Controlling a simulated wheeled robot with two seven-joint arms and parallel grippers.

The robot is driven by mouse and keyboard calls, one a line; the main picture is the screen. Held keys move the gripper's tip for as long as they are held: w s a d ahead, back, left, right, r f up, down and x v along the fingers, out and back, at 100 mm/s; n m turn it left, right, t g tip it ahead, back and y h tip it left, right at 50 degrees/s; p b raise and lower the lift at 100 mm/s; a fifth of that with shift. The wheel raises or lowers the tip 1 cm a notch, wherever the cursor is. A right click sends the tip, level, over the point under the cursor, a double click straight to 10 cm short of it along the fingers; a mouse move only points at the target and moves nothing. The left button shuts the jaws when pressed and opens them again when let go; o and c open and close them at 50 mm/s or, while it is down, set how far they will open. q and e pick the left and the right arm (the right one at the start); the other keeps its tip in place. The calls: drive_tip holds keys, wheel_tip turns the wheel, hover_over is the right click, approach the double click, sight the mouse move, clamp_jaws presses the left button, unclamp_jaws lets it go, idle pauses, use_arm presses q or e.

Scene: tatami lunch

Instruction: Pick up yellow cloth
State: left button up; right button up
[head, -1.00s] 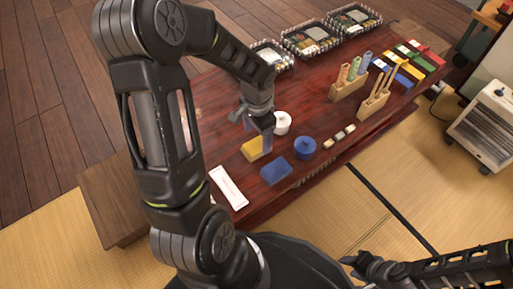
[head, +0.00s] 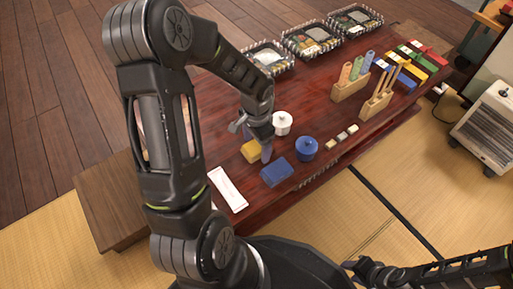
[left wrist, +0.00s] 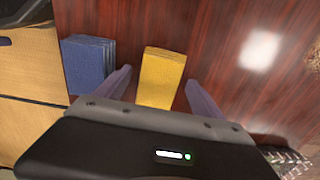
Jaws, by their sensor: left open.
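The yellow cloth (head: 251,151) lies folded on the dark red table. In the left wrist view the yellow cloth (left wrist: 161,72) shows between my two fingers. My left gripper (head: 256,143) is open and empty, with its fingers on either side of the cloth. The left wrist view shows space between each finger of the left gripper (left wrist: 156,80) and the cloth. A blue folded cloth (head: 277,172) lies beside it, also seen in the left wrist view (left wrist: 88,66). My right gripper (head: 367,271) is at the lower right, away from the table; its jaw opening is unclear.
A white lidded pot (head: 282,123) and a blue lidded pot (head: 306,148) stand close by. A white strip (head: 228,189) lies near the front edge. Wooden holders (head: 350,87) and lunch trays (head: 312,40) stand farther back.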

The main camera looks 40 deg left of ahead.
use_arm(q)
drive_tip(key=shift+c, duration=0.5)
drive_tip(key=c, duration=1.3)
